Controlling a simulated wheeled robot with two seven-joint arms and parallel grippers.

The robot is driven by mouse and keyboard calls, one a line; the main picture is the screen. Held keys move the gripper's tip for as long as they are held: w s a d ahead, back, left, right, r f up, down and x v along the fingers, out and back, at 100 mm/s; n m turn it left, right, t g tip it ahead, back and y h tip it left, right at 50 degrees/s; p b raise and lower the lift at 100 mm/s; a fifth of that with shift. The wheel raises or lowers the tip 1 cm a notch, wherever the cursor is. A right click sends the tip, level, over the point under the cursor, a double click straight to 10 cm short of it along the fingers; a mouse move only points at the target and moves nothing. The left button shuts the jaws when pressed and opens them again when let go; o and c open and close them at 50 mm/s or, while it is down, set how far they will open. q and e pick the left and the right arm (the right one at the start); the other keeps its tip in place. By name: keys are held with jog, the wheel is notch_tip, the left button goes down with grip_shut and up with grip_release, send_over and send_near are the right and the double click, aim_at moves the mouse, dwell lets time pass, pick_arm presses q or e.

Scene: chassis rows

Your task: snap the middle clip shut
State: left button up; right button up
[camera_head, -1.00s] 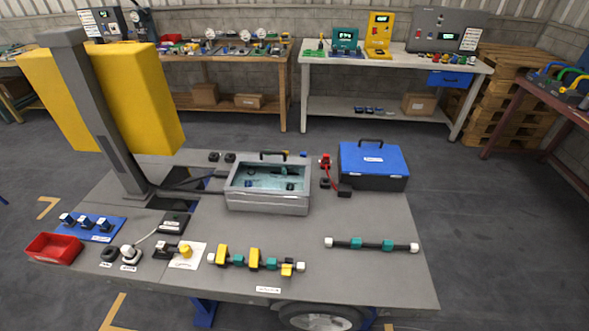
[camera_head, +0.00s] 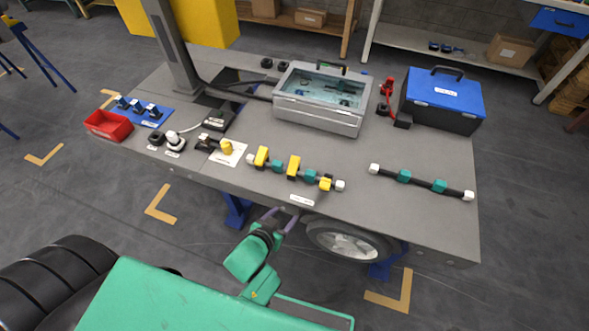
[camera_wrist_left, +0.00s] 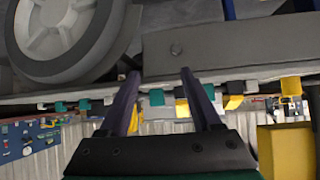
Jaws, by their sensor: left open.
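A dark bar with white ends and teal blocks lies near the front edge of the grey bench. It carries three yellow clips. The middle clip (camera_head: 294,166) and the left clip (camera_head: 261,156) stand tall; the right clip (camera_head: 325,184) sits lower with a dark part. The middle clip shows small in the left wrist view (camera_wrist_left: 182,108), beyond the fingers. My left gripper (camera_head: 281,217) is open and empty, just off the bench's front edge and below the row, apart from the clips. Its purple fingers show in the wrist view (camera_wrist_left: 160,88). My right gripper is not in view.
A second bar (camera_head: 421,182) with teal blocks lies right. A water-filled grey tub (camera_head: 318,117), blue-lidded box (camera_head: 441,101) and red tool (camera_head: 386,93) stand behind. A red tray (camera_head: 109,125) is far left. A wheel (camera_head: 346,242) sits under the front edge.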

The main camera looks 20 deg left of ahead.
aim_at(295, 160)
pick_arm(q)
notch_tip(295, 160, up, 11)
jog(key=w+a+n+t+b, duration=0.1)
jog(key=w+a+t, duration=0.1)
jog(key=w+t, duration=0.1)
jog(key=shift+y, duration=0.3)
jog(key=b+x, duration=0.1)
jog(key=x, duration=1.3)
jog(key=shift+w, duration=0.1)
grip_shut()
jog(key=shift+r+p, duration=0.15)
jog(key=shift+p, duration=0.15)
jog(key=g+p, duration=0.1)
jog(key=p, duration=0.2)
jog(key=g+p, duration=0.1)
jog(key=p, duration=0.2)
jog(key=shift+w, duration=0.3)
jog(key=shift+f+g, duration=0.3)
jog(key=shift+f, duration=0.3)
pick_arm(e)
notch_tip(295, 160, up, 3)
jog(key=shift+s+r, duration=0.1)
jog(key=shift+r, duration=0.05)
